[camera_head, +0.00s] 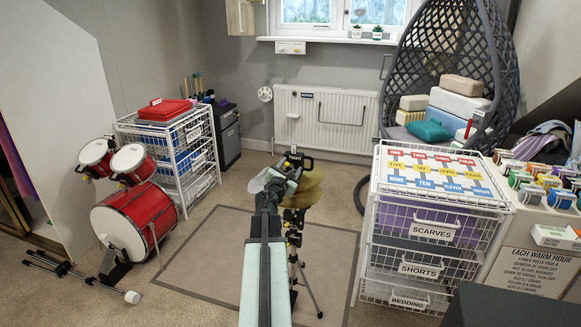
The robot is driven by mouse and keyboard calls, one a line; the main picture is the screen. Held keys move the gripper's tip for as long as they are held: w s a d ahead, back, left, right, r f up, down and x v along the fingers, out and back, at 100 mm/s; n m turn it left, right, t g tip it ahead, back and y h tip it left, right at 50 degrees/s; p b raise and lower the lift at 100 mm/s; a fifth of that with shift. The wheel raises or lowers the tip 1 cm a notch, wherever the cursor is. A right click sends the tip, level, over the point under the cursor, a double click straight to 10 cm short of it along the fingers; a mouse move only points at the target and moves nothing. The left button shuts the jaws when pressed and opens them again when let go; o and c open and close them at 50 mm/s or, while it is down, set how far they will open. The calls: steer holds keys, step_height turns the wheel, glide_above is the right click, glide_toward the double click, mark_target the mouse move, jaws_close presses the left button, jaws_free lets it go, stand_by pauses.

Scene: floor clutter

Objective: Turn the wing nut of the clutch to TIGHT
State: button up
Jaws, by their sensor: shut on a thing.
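The hi-hat stand holds brass cymbals (308,190) in the middle of the room, on its thin black stand (294,240).
A red drum set (131,219) stands left, near a white wire drawer rack (184,150). A wire drawer unit (428,250) with a coloured number board on top stands right. A grey-bordered rug (200,265) lies under the stand. A fallen black stand (75,271) lies at left.

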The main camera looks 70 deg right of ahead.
steer(key=m, duration=0.6)
steer(key=shift+w+f, duration=0.1)
steer(key=m, duration=0.5)
steer(key=shift+f+m, duration=0.1)
steer(key=shift+m, duration=0.3)
stand_by(0.3)
steer(key=o, duration=1.4)
steer(key=shift+a, duration=0.1)
